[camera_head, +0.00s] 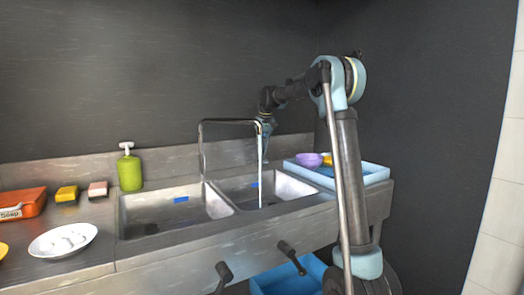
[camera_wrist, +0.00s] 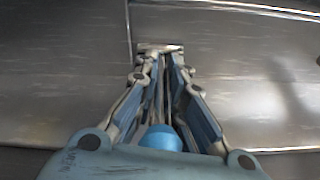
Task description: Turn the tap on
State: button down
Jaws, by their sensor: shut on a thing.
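The tap's thin metal spout (camera_head: 228,121) rises behind the sink and bends over to the right in the head view. A thin pale vertical streak (camera_head: 260,170), which looks like running water, drops from near the spout's end into the right basin (camera_head: 290,188). My gripper (camera_head: 264,124) is at the right end of the spout. In the wrist view my gripper (camera_wrist: 160,54) has its fingers closed together on a small metal piece of the tap (camera_wrist: 160,46). The exact part gripped is partly hidden by the fingers.
The left basin (camera_head: 150,222) is empty of dishes. A green soap bottle (camera_head: 130,170), sponges (camera_head: 68,193) and a white plate (camera_head: 62,252) stand on the left counter. A pale blue tray (camera_head: 372,176) with bowls is at right. Two black levers (camera_head: 290,257) stick out below the sink.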

jog(key=shift+s+d+f+t+y, duration=0.3)
jog(key=shift+s+d+t+y, duration=0.5)
jog(key=shift+t, duration=0.5)
jog(key=c, duration=1.6)
grip_release()
jog(key=shift+a, duration=0.1)
jog(key=shift+s+r, duration=0.1)
jog(key=v, duration=1.1)
jog(key=shift+r, duration=0.3)
